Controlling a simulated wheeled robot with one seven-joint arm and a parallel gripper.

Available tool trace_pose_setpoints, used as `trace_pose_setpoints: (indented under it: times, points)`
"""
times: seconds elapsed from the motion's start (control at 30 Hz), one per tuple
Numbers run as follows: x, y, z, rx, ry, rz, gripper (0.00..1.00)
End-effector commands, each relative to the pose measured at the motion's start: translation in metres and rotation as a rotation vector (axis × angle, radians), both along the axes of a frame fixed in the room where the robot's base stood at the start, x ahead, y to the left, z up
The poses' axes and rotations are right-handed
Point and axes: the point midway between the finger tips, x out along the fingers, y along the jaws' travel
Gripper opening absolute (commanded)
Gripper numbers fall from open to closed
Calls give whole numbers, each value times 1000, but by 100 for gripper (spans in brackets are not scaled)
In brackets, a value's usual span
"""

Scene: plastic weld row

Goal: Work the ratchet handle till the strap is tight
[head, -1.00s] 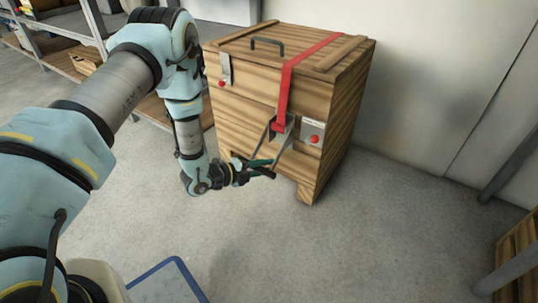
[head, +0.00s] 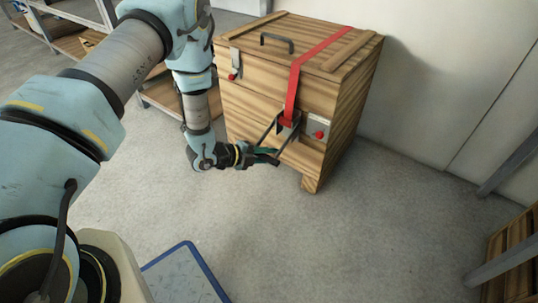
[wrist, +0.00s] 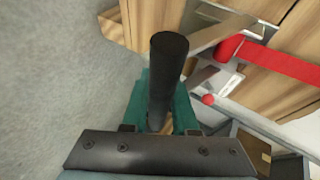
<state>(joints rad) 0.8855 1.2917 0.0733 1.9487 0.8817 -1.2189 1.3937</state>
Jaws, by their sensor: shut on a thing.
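A red strap (head: 302,75) runs over the lid of a wooden crate (head: 262,105) and down its front to a metal ratchet (head: 289,124). The strap also shows in the wrist view (wrist: 285,68). The ratchet handle's two metal arms (head: 269,133) slope down and out from the crate front. My gripper (head: 268,156) is shut on the handle's black grip (wrist: 168,65), below and in front of the ratchet. In the wrist view the teal fingers (wrist: 160,100) sit on both sides of the grip. I cannot tell how taut the strap is.
Two metal plates with red knobs sit on the crate front, one right of the ratchet (head: 318,128) and one at upper left (head: 235,63). Grey shelving (head: 95,20) stands behind at left. Open floor (head: 350,235) lies before the crate. A wooden box (head: 510,265) stands at lower right.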

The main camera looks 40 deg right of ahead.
Motion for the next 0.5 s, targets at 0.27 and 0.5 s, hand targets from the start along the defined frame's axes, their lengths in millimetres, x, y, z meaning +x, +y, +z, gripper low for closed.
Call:
trace_pose_setpoints:
  times: [0.27,0.5]
  points:
    - [0,3,-2,8,2,0,47]
    - [0,2,-1,4,1,0,57]
